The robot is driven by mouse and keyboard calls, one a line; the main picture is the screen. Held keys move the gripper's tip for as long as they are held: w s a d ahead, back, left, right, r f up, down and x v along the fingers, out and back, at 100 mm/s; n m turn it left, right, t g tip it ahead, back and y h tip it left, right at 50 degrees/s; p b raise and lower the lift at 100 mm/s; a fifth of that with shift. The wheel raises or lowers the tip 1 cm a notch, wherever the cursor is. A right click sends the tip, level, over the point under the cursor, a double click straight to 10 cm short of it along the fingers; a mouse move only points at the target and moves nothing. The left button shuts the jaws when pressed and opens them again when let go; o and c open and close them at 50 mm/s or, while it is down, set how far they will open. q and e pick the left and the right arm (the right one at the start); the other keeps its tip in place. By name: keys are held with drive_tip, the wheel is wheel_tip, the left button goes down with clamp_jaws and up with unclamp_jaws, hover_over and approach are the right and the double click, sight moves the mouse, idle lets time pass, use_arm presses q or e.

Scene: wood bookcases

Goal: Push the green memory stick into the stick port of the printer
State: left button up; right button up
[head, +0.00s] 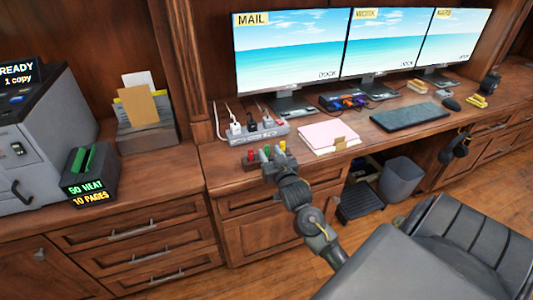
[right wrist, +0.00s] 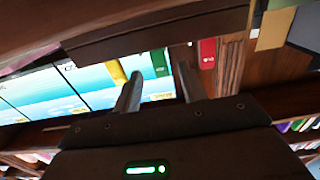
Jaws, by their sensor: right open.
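The green memory stick (right wrist: 160,62) shows in the right wrist view between a yellow stick (right wrist: 116,72) and a red stick (right wrist: 207,53). In the head view the small stick holder (head: 250,163) stands near the desk's front edge, and my gripper partly hides its sticks. My right gripper (head: 272,170) is at the holder; in the right wrist view its open fingers (right wrist: 158,90) point toward the green stick, with nothing clearly held. The grey printer (head: 45,135) stands at the far left; a small dark panel shows on its front, but I cannot tell whether it is the port. My left gripper is not in view.
A black box with green slabs (head: 88,180) stands before the printer. A paper holder (head: 145,125) and a power strip (head: 250,132) lie between printer and monitors. A pink paper stack (head: 328,137) is right of the sticks. A chair (head: 470,245) fills the lower right.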

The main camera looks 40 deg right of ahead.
sight(267, 149)
drive_tip(key=x, duration=0.5)
drive_tip(key=shift+w+f, duration=0.15)
clamp_jaws()
